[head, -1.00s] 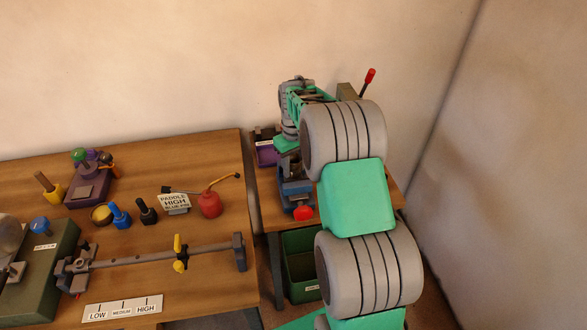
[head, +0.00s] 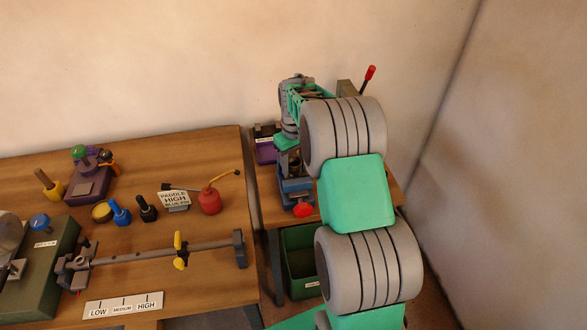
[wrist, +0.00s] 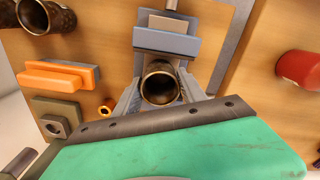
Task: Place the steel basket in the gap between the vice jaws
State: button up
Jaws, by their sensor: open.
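The steel basket (wrist: 159,84), a round dark metal cup with an open top, stands upright in the wrist view. My gripper (wrist: 160,92) is open, with one grey finger on each side of it; whether they touch it is unclear. A blue vice jaw (wrist: 166,45) is right beyond the basket. The near jaw is not clear under my gripper, so I cannot tell how deep the basket sits in the gap.
A red object (wrist: 300,70) is at right.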

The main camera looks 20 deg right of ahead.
jog(key=s+a+r+b, duration=0.1)
jog(key=s+a+r, duration=0.1)
jog(key=r, duration=0.5)
jog(key=s+a+r, duration=0.1)
jog(key=s+r, duration=0.1)
jog(key=r, duration=0.5)
jog(key=s+a+f+m+t, duration=0.1)
jog(key=s+a, duration=0.3)
jog(key=s, duration=0.6)
jog(key=s+a+f+m+t, duration=0.1)
jog(key=s+a+t, duration=0.2)
jog(key=s, duration=0.6)
jog(key=shift+s+a+f, duration=0.2)
jog(key=shift+s+a, duration=0.2)
jog(key=shift+a, duration=0.75)
